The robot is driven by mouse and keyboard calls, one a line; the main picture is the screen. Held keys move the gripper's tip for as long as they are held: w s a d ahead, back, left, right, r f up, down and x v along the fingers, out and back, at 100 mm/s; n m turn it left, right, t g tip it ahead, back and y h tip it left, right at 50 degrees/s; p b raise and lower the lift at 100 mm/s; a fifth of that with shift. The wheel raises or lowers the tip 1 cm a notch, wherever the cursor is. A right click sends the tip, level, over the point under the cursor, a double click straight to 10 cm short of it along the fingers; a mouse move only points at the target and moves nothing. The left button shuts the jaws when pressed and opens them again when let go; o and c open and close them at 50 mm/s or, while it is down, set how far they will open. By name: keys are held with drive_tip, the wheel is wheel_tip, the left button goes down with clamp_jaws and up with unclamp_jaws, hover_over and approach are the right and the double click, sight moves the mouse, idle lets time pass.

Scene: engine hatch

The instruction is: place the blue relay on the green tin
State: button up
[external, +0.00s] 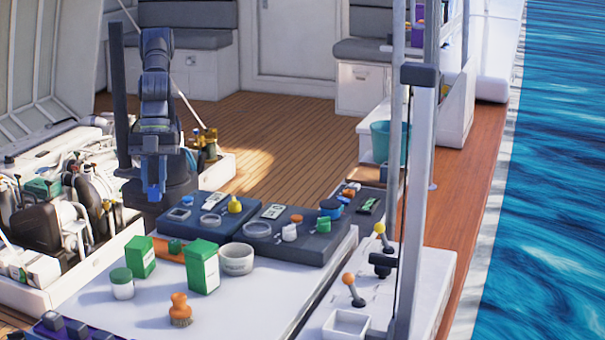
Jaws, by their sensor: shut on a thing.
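My gripper (154,188) points down at the left, above the far left corner of the white worktop. It is shut on a small blue thing (153,193), which looks like the blue relay; its outline blends with the fingers. Two green box-shaped containers stand upright on the worktop, a taller one (203,266) and a smaller one (140,257); I cannot tell for sure which is the green tin. Both are nearer the camera than my gripper and apart from it. Their tops look bare.
A white jar with green lid (122,283), an orange-handled brush (180,308) and a pale round bowl (236,259) stand around the green containers. Dark trays (300,246) with small parts line the worktop's back. The worktop's front right (255,315) is clear.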

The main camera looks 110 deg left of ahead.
drive_tip(key=w+f, duration=0.2)
drive_tip(key=w, duration=0.1)
drive_tip(key=w+a+f, duration=0.1)
drive_tip(key=w+f, duration=0.1)
drive_tip(key=w, duration=0.1)
drive_tip(key=w+f, duration=0.2)
drive_tip(key=w, duration=0.2)
drive_tip(key=shift+a+f, duration=0.1)
drive_tip(key=shift+a, duration=0.2)
drive_tip(key=shift+f, duration=1.95)
drive_tip(key=shift+f, duration=0.15)
drive_tip(key=o, duration=1)
drive_tip(key=v, duration=1.2)
